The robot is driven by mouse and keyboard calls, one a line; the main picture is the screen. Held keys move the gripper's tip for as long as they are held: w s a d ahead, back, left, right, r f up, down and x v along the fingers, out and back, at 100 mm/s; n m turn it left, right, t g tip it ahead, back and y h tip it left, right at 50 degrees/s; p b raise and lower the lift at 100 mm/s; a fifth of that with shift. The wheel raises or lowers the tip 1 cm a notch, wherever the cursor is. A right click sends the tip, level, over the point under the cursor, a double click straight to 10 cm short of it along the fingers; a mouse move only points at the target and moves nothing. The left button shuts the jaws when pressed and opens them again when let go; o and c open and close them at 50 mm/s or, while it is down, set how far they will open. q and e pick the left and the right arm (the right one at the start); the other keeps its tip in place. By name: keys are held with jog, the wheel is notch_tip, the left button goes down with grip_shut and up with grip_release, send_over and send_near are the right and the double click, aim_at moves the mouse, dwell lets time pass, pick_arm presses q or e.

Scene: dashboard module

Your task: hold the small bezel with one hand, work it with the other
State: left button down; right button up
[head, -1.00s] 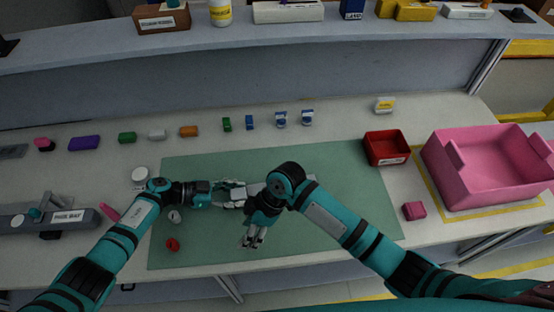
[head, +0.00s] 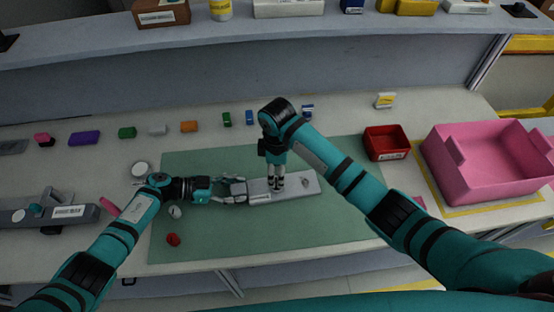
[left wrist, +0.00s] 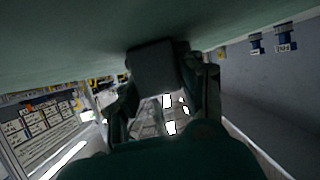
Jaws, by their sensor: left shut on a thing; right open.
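The small bezel, a long light grey bar (head: 292,190), lies on the green mat (head: 215,245), with a small grey raised piece (head: 305,182) near its right end. My left gripper (head: 236,190) is shut on the bezel's left end. In the left wrist view a dark block-like end (left wrist: 155,68) sits between the left fingers. My right gripper (head: 277,186) points down over the middle of the bezel with its fingers open. I cannot tell whether its fingertips touch the bezel.
A red cap-like piece (head: 173,240) and a grey round piece (head: 175,212) lie on the mat's left side. A red bin (head: 386,153) and a pink crate (head: 470,185) stand at right. Several small coloured blocks line the back.

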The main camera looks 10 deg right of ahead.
jog(key=shift+f, duration=2.5)
grip_shut()
jog(key=shift+r, duration=0.2)
jog(key=shift+r, duration=2.95)
pick_arm(q)
jog(key=c, duration=0.7)
grip_release()
